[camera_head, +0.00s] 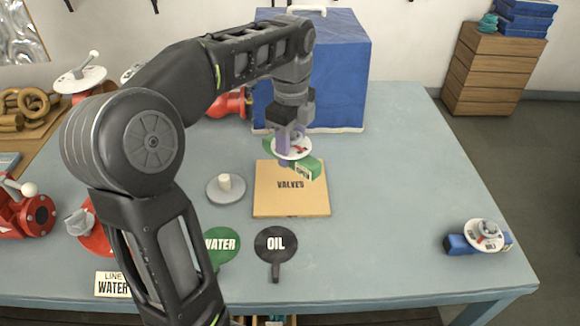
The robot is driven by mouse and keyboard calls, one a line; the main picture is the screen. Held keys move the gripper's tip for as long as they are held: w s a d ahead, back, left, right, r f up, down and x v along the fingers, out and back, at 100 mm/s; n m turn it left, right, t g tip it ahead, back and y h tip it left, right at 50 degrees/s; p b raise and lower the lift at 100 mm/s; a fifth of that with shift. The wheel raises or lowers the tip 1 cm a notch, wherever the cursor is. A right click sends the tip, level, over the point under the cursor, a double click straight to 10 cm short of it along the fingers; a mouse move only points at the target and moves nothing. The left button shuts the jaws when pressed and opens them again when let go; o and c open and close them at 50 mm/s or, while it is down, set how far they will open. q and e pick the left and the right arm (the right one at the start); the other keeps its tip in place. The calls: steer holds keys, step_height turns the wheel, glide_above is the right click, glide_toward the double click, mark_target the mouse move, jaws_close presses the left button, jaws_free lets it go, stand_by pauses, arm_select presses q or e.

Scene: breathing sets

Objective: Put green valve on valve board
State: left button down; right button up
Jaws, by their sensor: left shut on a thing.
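The valve board (262,205) is a flat tan board marked "VALVES", lying on the middle of the table. My left gripper (291,135) points down over the board's back right part and is shut on the green valve (312,168). The valve has a green body and a white round dial, which partly hides the board's back edge. I cannot tell whether the valve touches the board or hangs just above it. My right gripper is not in view.
A blue valve (465,243) with a white dial lies at the table's right. A grey disc with a knob (225,188) stands left of the board. Green "WATER" (220,245) and black "OIL" (275,245) tags lie in front. A large blue box (345,70) stands behind. The table's right side is mostly clear.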

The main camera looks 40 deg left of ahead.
mark_target(291, 161)
arm_select(q)
steer(key=shift+s+d+r, duration=0.1)
steer(key=shift+r, duration=0.05)
steer(key=shift+f+b, duration=0.35)
steer(key=shift+f, duration=0.05)
step_height(291, 161, down, 3)
steer(key=b, duration=0.2)
steer(key=shift+b, duration=0.35)
steer(key=shift+f+p, duration=0.7)
steer(key=shift+f, duration=0.55)
steer(key=shift+f, duration=0.1)
step_height(291, 161, down, 3)
steer(key=shift+f, duration=0.3)
